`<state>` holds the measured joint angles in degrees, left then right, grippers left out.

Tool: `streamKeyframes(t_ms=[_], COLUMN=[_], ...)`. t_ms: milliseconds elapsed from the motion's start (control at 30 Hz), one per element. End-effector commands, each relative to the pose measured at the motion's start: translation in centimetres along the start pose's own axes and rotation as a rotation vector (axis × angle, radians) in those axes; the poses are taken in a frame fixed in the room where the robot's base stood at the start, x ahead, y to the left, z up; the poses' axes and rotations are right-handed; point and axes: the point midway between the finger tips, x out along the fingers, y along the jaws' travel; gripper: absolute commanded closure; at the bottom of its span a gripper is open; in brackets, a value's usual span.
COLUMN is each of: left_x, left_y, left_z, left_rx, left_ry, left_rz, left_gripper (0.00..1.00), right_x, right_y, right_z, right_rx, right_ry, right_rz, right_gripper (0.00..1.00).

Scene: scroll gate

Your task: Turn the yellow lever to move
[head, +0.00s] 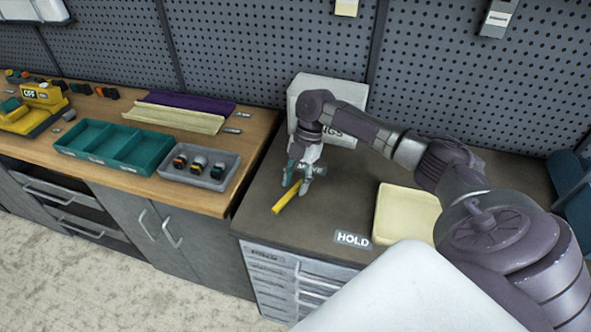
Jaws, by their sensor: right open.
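The yellow lever (285,198) is a short slanted bar over the dark countertop, pointing toward the lower left. Its upper end is hidden behind my right gripper. My right gripper (298,182) is open, pointing down at the lever's upper end. I cannot tell whether its fingers touch or straddle the lever. A "HOLD" label (352,239) lies near the front edge of the counter, right of the lever. My left gripper is not in view.
A pale box (304,88) with partly hidden lettering stands behind my gripper. A cream tray (404,213) lies to the right. On the wooden bench at left are a grey tray (225,159), a teal tray (88,125) and a yellow "OFF" device (42,95). A pegboard rises behind.

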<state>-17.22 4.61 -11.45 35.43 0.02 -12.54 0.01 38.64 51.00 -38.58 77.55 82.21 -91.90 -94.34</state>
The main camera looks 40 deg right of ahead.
Motion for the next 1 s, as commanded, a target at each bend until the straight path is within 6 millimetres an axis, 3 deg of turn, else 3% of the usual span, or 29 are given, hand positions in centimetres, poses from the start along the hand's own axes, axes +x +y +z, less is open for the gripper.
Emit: streamKeyframes(t_ms=[533,700,1000], left_x=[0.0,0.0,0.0], left_y=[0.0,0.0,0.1], left_z=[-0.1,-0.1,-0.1], left_rx=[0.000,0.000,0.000], left_ry=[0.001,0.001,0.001], left_rz=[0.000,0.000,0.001], left_gripper=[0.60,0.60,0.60], right_x=[-10.1,-11.5,-11.7], right_y=[0.1,0.1,0.1], right_z=[0.0,0.0,0.0], right_rx=[-0.001,0.000,-0.001], right_ry=[-0.002,-0.001,-0.001], right_rz=[0.005,0.004,0.003], right_gripper=[0.58,0.58,0.58])
